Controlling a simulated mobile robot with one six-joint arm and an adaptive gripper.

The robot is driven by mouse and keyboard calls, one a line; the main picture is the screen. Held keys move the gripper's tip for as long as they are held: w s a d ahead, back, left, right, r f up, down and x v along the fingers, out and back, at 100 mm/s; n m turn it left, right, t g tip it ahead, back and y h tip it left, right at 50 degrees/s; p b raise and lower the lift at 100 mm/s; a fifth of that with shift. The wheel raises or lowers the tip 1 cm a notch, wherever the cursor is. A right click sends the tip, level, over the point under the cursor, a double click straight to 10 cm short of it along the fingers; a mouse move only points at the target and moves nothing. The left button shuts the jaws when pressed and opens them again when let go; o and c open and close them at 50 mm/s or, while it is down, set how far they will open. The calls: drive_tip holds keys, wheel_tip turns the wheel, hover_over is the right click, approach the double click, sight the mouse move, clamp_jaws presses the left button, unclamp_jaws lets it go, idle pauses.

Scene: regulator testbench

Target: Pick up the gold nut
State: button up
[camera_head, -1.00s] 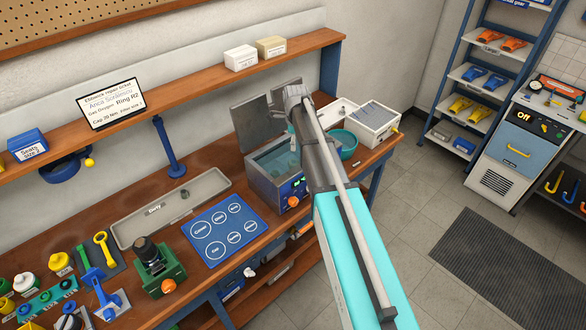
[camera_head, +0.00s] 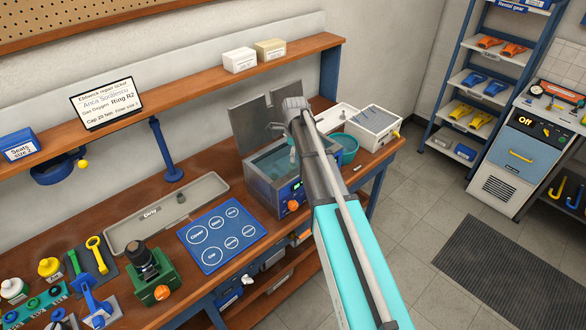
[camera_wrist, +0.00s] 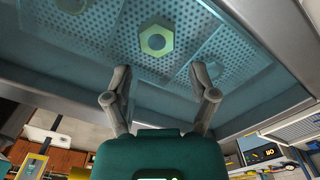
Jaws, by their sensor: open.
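The gold nut (camera_wrist: 157,40) is a yellowish hexagonal ring with a round hole, lying on the perforated floor inside the tank (camera_wrist: 255,88). In the wrist view it is at the top middle, beyond my fingertips. My gripper (camera_wrist: 160,96) is open with its two fingers apart and nothing between them. The nut lies in line with the gap and apart from the fingers. In the head view the tank (camera_head: 262,187) stands on the bench, with my arm reaching over it. The nut cannot be made out there, and my arm hides part of the tank.
A raised lid (camera_head: 252,125) stands behind the tank. A teal bowl (camera_head: 350,146) and white box (camera_head: 374,128) are right of it; a blue mat (camera_head: 221,235) is left.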

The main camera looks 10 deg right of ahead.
sight(294, 165)
drive_tip(key=shift+f, duration=0.15)
drive_tip(key=shift+s+a+f+b, duration=0.1)
drive_tip(key=shift+a+f+b, duration=0.05)
drive_tip(key=shift+f+b, duration=2.4)
drive_tip(key=shift+r, duration=0.1)
drive_tip(key=c, duration=1)
drive_tip(key=shift+o, duration=0.2)
drive_tip(key=shift+r, duration=0.2)
wheel_tip(294, 165, up, 10)
drive_tip(key=p, duration=1)
drive_tip(key=shift+f, duration=0.2)
